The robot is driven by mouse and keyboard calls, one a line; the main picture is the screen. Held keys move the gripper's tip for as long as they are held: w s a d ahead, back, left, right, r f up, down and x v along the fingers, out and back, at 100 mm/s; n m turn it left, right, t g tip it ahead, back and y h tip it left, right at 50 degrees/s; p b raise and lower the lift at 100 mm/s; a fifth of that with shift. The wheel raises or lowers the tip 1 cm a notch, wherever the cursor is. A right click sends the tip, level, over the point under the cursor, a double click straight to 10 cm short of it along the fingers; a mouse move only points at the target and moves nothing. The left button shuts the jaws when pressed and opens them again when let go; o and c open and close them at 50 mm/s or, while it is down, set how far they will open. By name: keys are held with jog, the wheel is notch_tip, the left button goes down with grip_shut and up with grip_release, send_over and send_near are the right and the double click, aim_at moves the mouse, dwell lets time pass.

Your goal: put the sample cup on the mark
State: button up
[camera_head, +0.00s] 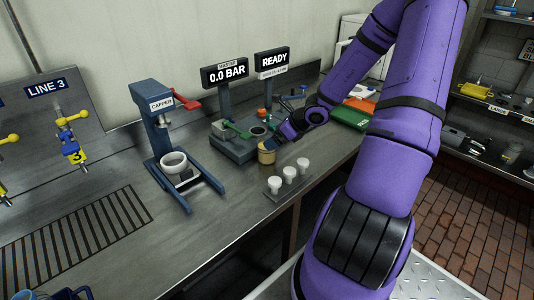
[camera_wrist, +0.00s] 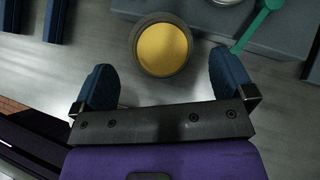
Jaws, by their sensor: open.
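The sample cup (camera_head: 267,155), a tan cup with a yellow inside, stands on the bench by the front of the blue-grey test unit. In the wrist view the cup (camera_wrist: 162,50) is seen from above, just ahead of and partly between the fingertips. My gripper (camera_wrist: 163,68) is open, with one dark blue finger on each side and visible gaps to the cup. In the head view my gripper (camera_head: 280,138) is beside the cup, on its right. I cannot make out the mark in either view.
The test unit (camera_head: 235,146) with a green lever (camera_head: 237,130) stands behind the cup. Three white cups (camera_head: 289,173) stand on a small rack near the bench's front edge. A blue capper (camera_head: 170,150) is at the left. A green case (camera_head: 350,114) lies right of my gripper.

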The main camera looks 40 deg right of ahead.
jog(key=shift+x, duration=2.65)
jog(key=shift+s, duration=0.1)
jog(key=c, duration=1.2)
